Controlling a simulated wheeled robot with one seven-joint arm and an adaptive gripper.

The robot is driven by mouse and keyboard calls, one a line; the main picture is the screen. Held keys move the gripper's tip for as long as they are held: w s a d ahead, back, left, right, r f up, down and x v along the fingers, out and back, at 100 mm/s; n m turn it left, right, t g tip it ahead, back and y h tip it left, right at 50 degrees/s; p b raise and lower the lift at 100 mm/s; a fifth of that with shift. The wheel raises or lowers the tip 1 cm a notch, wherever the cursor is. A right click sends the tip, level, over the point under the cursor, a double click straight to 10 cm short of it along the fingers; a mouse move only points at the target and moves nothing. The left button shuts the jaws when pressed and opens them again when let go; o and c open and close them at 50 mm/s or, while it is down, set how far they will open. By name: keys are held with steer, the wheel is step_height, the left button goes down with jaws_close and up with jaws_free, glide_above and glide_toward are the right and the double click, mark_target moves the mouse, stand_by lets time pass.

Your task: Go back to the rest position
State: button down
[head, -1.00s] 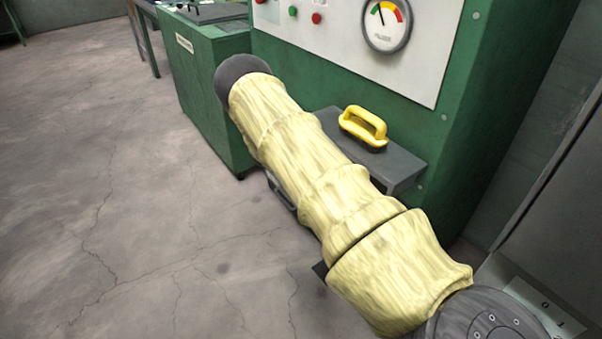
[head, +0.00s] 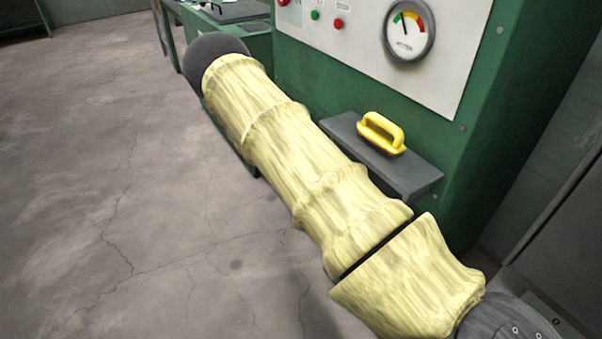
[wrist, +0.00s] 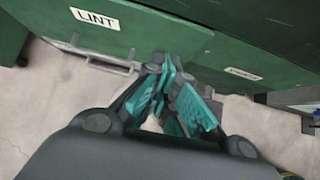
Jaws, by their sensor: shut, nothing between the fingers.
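My gripper (wrist: 170,92) shows in the wrist view with teal finger pads. Its fingers are closed together with nothing between them. It hangs over the grey floor, in front of green panels. My yellow-sleeved arm stretches across the head view from the lower right to the upper left. My gripper is not visible in the head view.
A green machine (head: 520,110) with a gauge (head: 408,30) and buttons stands at the right. A grey shelf (head: 415,178) on it carries a yellow handle (head: 381,133). A green panel labelled LINT (wrist: 95,18) has a metal handle (wrist: 88,54). The floor (head: 90,190) at left is clear.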

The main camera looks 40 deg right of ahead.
steer(key=shift+a+r, duration=0.2)
steer(key=s+a+f+m+y, duration=0.35)
steer(key=s+a+f, duration=0.55)
steer(key=s+f, duration=0.35)
steer(key=s+a+f+m+y, duration=0.25)
steer(key=s+a, duration=0.35)
steer(key=s, duration=0.4)
steer(key=s+a+f+m+y, duration=0.1)
steer(key=s+a+m, duration=0.4)
steer(key=s, duration=0.4)
steer(key=s+a+f+m+y, duration=0.1)
steer(key=s+a+m+y, duration=0.15)
steer(key=s+a, duration=0.6)
steer(key=s+a+r+m, duration=0.2)
steer(key=s+r+m, duration=0.15)
steer(key=s, duration=0.55)
step_height(320, 180, up, 18)
steer(key=p, duration=1.7)
steer(key=shift+s+d+f+t, duration=0.2)
steer(key=shift+s+t, duration=0.1)
steer(key=shift+t, duration=0.1)
steer(key=shift+h, duration=0.25)
